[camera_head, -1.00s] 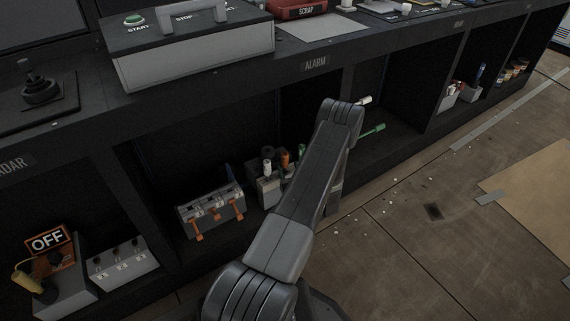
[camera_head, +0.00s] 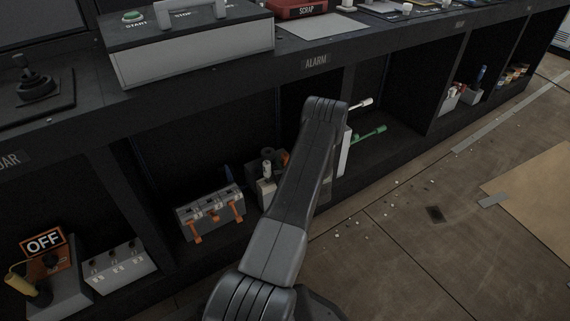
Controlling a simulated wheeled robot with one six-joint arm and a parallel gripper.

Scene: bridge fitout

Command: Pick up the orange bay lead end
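I cannot single out the orange bay lead end with certainty. A small orange piece (camera_head: 284,157) shows at the left edge of my arm, by the grey holder (camera_head: 265,187) in the bay below the ALARM label; most of it is hidden. A white-tipped rod (camera_head: 362,104) and a green rod (camera_head: 370,132) stick out to the right of my arm. My gripper is not visible; my arm link covers that part of the bay.
A grey box (camera_head: 208,213) with orange latches stands left of the holder. A switch box (camera_head: 120,265) and an orange OFF sign (camera_head: 43,242) are at lower left. The console edge (camera_head: 300,70) overhangs the bays. The floor (camera_head: 400,255) at right is mostly clear, with small scraps.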

